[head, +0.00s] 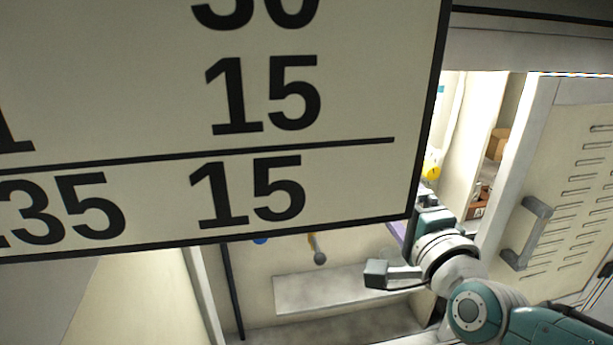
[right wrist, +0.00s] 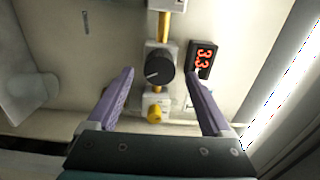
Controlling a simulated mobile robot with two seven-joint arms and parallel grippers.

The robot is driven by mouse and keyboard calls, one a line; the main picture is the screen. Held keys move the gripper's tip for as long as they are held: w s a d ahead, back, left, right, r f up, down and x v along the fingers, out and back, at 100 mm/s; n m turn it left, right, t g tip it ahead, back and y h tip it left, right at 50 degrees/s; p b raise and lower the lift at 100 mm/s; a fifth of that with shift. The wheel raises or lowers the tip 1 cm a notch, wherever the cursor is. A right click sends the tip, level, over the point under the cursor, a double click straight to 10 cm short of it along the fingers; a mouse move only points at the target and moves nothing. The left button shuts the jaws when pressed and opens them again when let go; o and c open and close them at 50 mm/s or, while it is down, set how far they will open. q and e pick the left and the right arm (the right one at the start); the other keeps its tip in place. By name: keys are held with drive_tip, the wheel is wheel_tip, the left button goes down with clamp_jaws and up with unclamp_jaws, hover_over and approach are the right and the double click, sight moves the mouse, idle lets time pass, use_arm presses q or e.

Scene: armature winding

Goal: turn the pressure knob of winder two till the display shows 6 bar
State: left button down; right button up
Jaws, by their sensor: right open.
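In the right wrist view a black round pressure knob (right wrist: 160,66) with a pale pointer line sits on a regulator with yellow pipe above it. A small display (right wrist: 203,60) beside it, to the right, shows red digits, turned sideways, that look like 3.3. My right gripper (right wrist: 159,75) is open, with one purple finger on each side of the knob and gaps between. In the head view my right gripper (head: 398,232) is partly hidden behind a large sign, and the knob and display are hidden. My left gripper is not in view. No winder number shows.
The large sign (head: 340,190) with numbers covers much of the head view. A cabinet door with a grey handle (head: 528,232) stands at the right. A yellow fitting (right wrist: 154,113) sits below the knob. A grey ledge (head: 330,290) lies inside the opening.

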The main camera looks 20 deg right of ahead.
use_arm(q)
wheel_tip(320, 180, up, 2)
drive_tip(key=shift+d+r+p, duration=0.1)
drive_tip(key=shift+p, duration=0.6)
use_arm(e)
drive_tip(key=v, duration=0.6)
drive_tip(key=shift+s, duration=0.15)
drive_tip(key=w+d+n, duration=0.1)
drive_tip(key=w+n, duration=0.2)
drive_tip(key=n, duration=0.3)
drive_tip(key=w+n+b, duration=0.1)
drive_tip(key=w+n, duration=0.2)
drive_tip(key=n, duration=0.3)
drive_tip(key=w+d+n+b, duration=0.1)
drive_tip(key=w+n, duration=0.3)
drive_tip(key=n, duration=0.2)
drive_tip(key=shift+w+d, duration=0.1)
drive_tip(key=shift+d, duration=0.2)
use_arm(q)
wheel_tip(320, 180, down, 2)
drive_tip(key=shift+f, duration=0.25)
